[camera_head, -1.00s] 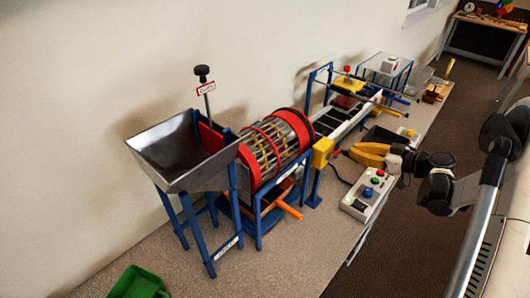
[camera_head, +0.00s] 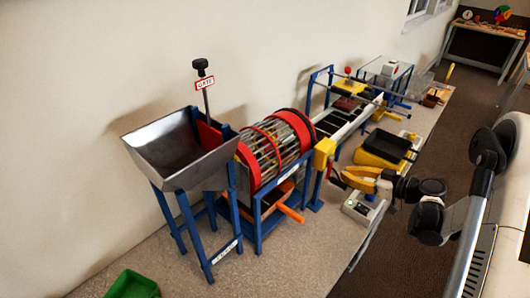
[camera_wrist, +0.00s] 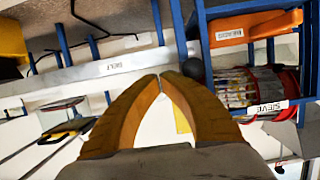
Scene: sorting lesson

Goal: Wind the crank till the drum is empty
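The drum (camera_head: 268,151) is a barred cage with red end rings, in a blue stand marked SIEVE. It also shows at right in the wrist view (camera_wrist: 240,86). Pale and yellowish shapes show through its bars; I cannot tell loose contents from bars. A yellow housing (camera_head: 324,152) sits at its right end. A small dark and red part below it, seemingly the crank (camera_head: 337,181), is mostly hidden by my gripper. My gripper (camera_head: 346,172) is beside it. In the wrist view its yellow fingertips (camera_wrist: 160,76) meet; no held thing shows between them.
A steel hopper (camera_head: 180,150) with a gate lever stands left of the drum. An orange tray (camera_head: 290,213) sticks out below the drum. The belt frame (camera_head: 345,122) runs to the right. A yellow bin (camera_head: 377,160) and a button box (camera_head: 361,208) are close to my gripper.

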